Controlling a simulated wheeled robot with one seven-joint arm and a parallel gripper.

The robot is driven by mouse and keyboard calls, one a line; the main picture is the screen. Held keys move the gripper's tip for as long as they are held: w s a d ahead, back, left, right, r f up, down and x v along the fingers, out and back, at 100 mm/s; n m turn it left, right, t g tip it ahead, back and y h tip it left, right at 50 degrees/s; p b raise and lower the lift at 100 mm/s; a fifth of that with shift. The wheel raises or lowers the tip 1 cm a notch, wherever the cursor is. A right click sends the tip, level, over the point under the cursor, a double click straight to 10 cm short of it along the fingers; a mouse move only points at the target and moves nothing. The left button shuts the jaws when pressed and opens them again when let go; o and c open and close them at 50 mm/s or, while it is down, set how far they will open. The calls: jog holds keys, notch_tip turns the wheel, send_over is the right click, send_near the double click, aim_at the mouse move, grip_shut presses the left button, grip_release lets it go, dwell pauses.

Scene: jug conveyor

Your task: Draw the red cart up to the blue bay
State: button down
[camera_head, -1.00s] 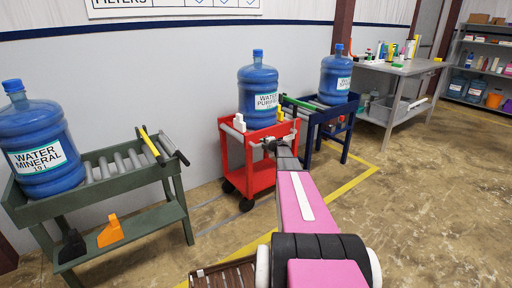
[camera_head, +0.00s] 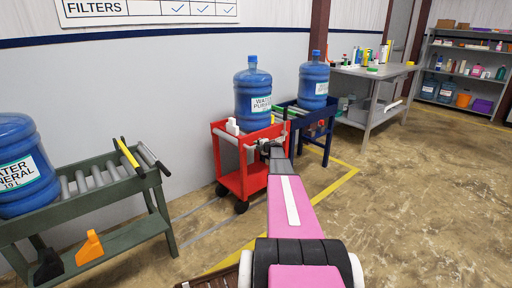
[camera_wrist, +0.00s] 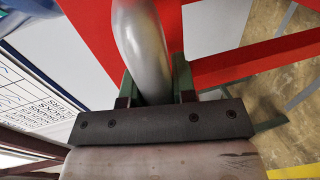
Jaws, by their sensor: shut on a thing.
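The red cart (camera_head: 231,180) stands by the wall on dark casters, with a blue water jug (camera_head: 253,97) labelled "WATER PUR..." upright on top. The blue bay (camera_head: 318,131), a dark blue roller stand holding another blue jug (camera_head: 313,82), is just right of and behind the cart. Any gap between cart and bay is hidden by the jug and my arm. My gripper (camera_head: 268,146) is at the cart's near right side. In the wrist view, my gripper (camera_wrist: 156,92) is shut on the cart's grey bar handle (camera_wrist: 142,45), with red cart frame beyond it.
A green roller stand (camera_head: 95,180) with a blue jug (camera_head: 22,165) and an orange wedge (camera_head: 90,247) is at the left. A grey table (camera_head: 376,75) with bottles and a shelf (camera_head: 465,62) are at the back right. Yellow floor tape (camera_head: 340,185) borders the bay; the right floor is clear.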

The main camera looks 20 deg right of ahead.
jog(key=shift+w+d, duration=0.1)
jog(key=shift+d, duration=0.15)
jog(key=c, duration=0.9)
grip_release()
jog(key=shift+s+d+r, duration=0.1)
jog(key=shift+s, duration=0.55)
jog(key=v, duration=0.9)
jog(key=shift+s+d, duration=0.15)
jog(key=shift+s, duration=0.05)
